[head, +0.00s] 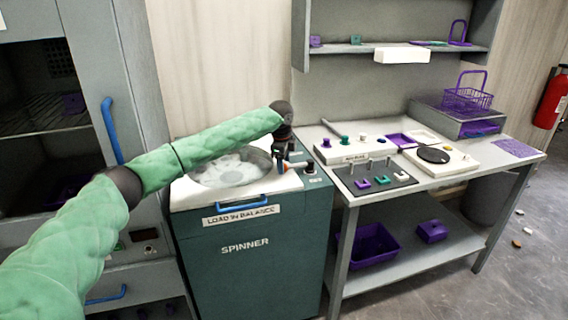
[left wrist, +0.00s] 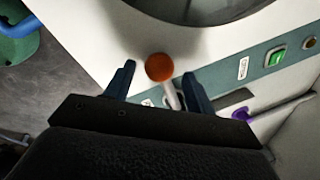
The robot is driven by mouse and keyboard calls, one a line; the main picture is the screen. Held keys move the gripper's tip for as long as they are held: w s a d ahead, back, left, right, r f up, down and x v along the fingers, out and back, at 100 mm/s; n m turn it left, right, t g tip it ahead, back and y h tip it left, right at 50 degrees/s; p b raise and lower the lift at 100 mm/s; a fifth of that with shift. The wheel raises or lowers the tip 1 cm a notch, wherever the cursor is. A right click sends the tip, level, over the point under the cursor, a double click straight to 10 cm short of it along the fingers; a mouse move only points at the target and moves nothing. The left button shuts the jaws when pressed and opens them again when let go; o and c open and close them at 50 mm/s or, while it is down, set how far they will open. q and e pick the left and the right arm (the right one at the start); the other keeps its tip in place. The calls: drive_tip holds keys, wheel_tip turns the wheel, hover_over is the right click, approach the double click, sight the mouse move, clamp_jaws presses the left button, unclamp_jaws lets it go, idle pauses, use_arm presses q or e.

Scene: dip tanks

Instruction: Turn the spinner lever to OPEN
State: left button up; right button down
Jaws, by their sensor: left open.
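The spinner (head: 240,262) is a dark teal cabinet with a white top and a round lid. Its lever is a light rod with an orange knob, partly hidden by my gripper in the head view; the orange knob (left wrist: 159,67) shows clearly in the left wrist view. My left gripper (head: 282,166) is over the right side of the spinner top, pointing down at the lever. In the left wrist view its two fingers (left wrist: 158,80) are open, with the knob and rod between them in the picture. I cannot tell whether they touch. My right gripper is in neither view.
A green button (left wrist: 277,57) sits on the spinner's panel. A blue handle (head: 241,203) is on the spinner front. A workbench (head: 345,196) with a black mat and small parts stands right. A grey cabinet (head: 140,60) with a blue handle stands left.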

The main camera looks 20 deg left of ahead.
use_arm(q)
drive_tip(key=shift+w+f, duration=0.1)
drive_tip(key=shift+f, duration=0.65)
drive_tip(key=shift+c, duration=0.2)
clamp_jaws()
